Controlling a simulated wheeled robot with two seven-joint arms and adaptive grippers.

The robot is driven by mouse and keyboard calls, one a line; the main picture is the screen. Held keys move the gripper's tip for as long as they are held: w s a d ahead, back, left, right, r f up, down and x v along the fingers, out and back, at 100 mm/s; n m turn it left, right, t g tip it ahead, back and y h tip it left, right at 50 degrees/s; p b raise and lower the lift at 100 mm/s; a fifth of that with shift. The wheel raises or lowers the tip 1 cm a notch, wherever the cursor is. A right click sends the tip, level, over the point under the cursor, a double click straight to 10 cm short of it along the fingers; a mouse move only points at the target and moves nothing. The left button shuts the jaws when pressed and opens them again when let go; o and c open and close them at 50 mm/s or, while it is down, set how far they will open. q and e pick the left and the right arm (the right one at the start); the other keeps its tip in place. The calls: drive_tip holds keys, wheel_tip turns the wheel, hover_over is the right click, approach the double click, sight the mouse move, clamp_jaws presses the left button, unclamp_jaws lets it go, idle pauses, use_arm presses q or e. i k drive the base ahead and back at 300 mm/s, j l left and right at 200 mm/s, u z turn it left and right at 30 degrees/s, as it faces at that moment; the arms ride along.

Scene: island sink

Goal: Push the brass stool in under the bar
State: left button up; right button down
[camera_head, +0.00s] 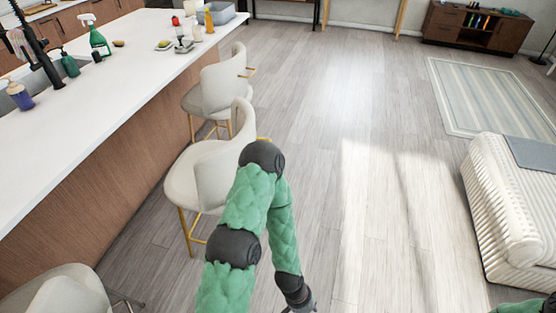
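Two cream stools with brass legs stand along the right side of the white-topped bar (110,100). The nearer brass stool (186,178) has its curved backrest facing away from the bar, and its seat is partly outside the counter edge. My green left arm hides part of its right side. The farther brass stool (217,90) stands behind it, also at the bar. My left gripper (300,307) is only partly in view at the bottom edge, right of the nearer brass stool and apart from it; its fingers are cut off. My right gripper is out of view.
A third cream stool (62,292) with greyish legs stands at the lower left. The wooden floor (340,130) right of the stools is clear. A white ribbed sofa (500,215) and a striped rug (480,95) lie at the right. Bottles (98,40) stand on the bar.

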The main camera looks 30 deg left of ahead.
sight(200, 180)
drive_tip(key=i+u, duration=0.3)
drive_tip(key=i, duration=0.15)
drive_tip(key=i+l+u, duration=0.15)
drive_tip(key=i+u, duration=0.2)
drive_tip(key=i+l+u, duration=0.3)
drive_tip(key=i, duration=0.2)
drive_tip(key=i+l+u, duration=0.3)
drive_tip(key=i, duration=0.1)
